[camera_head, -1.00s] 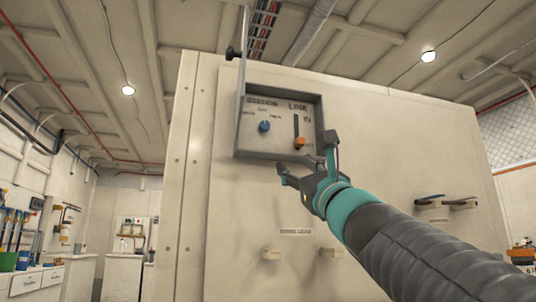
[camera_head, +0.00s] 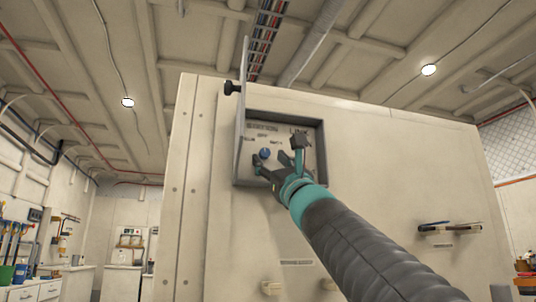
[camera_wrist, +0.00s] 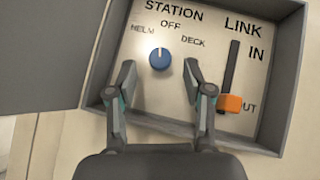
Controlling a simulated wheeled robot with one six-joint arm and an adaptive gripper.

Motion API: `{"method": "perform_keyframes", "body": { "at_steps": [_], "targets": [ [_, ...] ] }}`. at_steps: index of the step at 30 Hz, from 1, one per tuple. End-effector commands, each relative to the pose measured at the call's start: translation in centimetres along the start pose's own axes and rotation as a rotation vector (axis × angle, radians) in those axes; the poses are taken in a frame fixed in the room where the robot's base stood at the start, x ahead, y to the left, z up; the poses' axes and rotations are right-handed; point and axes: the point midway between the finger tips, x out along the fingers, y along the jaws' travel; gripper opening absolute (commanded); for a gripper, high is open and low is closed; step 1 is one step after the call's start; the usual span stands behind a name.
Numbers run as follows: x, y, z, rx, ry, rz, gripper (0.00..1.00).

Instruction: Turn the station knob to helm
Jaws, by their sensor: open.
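The blue station knob (camera_wrist: 160,59) sits on the panel inside a shallow grey box (camera_head: 325,150); it also shows in the head view (camera_head: 265,153). Its pale pointer mark points up, toward OFF, with HELM to the left and DECK to the right. My gripper (camera_wrist: 160,82) is open, its two fingers spread just below the knob and apart from it. In the head view my gripper (camera_head: 277,157) is at the front of the box and hides the lower right of the panel.
An orange link lever (camera_wrist: 231,103) stands at the bottom of its slot by OUT, right of my right finger. The box's open door (camera_wrist: 50,45) stands out on the left. Box walls border the panel.

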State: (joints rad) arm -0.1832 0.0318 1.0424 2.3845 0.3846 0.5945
Motion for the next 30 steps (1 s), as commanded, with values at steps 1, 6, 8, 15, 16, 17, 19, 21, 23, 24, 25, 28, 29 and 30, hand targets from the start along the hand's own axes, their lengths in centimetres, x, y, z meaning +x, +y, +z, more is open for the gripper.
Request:
{"method": "perform_keyframes", "body": {
  "at_steps": [1,6,8,15,16,17,19,21,23,24,25,28,29,30],
  "targets": [
    [0.9,-0.1,0.2,0.001,0.0,0.0,0.51],
    [1.9,0.0,0.0,0.001,0.001,0.0,0.51],
    [2.0,0.0,0.0,0.001,0.0,0.0,0.51],
    [2.0,0.0,0.0,0.0,0.0,0.0,0.51],
    [2.0,0.0,0.0,0.0,0.0,0.0,0.51],
    [2.0,0.0,0.0,0.0,0.0,0.0,0.44],
    [2.0,0.0,0.0,0.0,0.0,0.0,0.26],
    [2.0,0.0,0.0,0.0,0.0,0.0,0.09],
    [2.0,0.0,0.0,0.0,0.0,0.0,0.0],
    [2.0,0.0,0.0,0.0,0.0,0.0,0.0],
    [2.0,0.0,0.0,0.0,0.0,0.0,0.0],
    [2.0,0.0,0.0,-0.002,0.001,0.002,0.0],
    [2.1,-0.1,0.0,-0.005,0.001,0.004,0.0],
    [2.1,-0.1,0.0,-0.011,0.002,0.008,0.0]
  ]
}}
